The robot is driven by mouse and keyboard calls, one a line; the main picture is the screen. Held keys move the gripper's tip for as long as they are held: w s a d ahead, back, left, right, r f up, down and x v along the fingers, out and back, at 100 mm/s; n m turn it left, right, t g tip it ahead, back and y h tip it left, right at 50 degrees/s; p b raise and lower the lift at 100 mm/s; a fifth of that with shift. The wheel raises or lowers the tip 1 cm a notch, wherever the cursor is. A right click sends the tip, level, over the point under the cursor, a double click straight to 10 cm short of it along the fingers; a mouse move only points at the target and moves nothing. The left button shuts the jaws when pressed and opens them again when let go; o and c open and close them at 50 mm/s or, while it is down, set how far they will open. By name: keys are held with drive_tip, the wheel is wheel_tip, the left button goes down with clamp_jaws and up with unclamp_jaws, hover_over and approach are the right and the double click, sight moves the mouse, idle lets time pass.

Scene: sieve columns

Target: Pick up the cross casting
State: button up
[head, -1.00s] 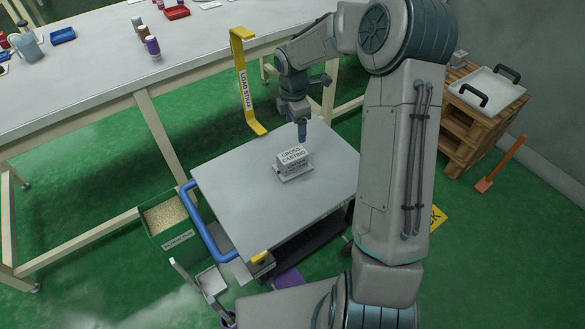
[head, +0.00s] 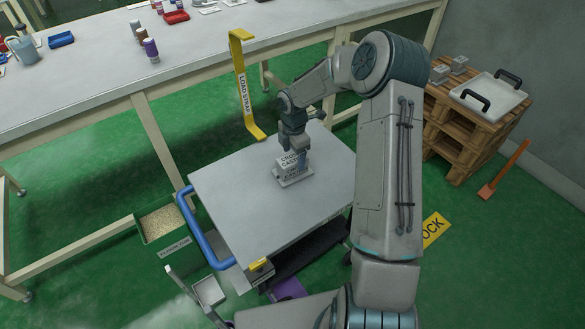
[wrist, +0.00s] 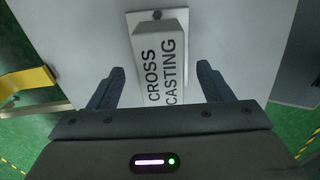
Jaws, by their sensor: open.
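The cross casting (head: 291,174) is a light grey block on a flat base plate, labelled CROSS CASTING, and sits upright on the grey cart top (head: 240,205). My gripper (head: 297,152) is just above and behind it in the head view and hides part of its top. In the wrist view the casting (wrist: 160,60) lies between my two open fingers (wrist: 160,88), with a gap on each side. One finger is left of the block and one right.
A yellow load strap hook (head: 243,90) stands behind the cart. A blue handle (head: 205,235) runs along the cart's left side. A long workbench (head: 90,75) is at the back left. A pallet stack (head: 455,135) with a white tray (head: 489,96) is at the right.

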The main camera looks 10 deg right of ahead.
sight(292, 158)
drive_tip(key=f, duration=0.3)
drive_tip(key=f+b, duration=0.1)
drive_tip(key=shift+s+a+f, duration=0.1)
drive_tip(key=shift+a+f, duration=0.15)
drive_tip(key=shift+f, duration=0.15)
drive_tip(key=c, duration=1.2)
drive_tip(key=shift+r, duration=0.1)
drive_tip(key=shift+c, duration=1.3)
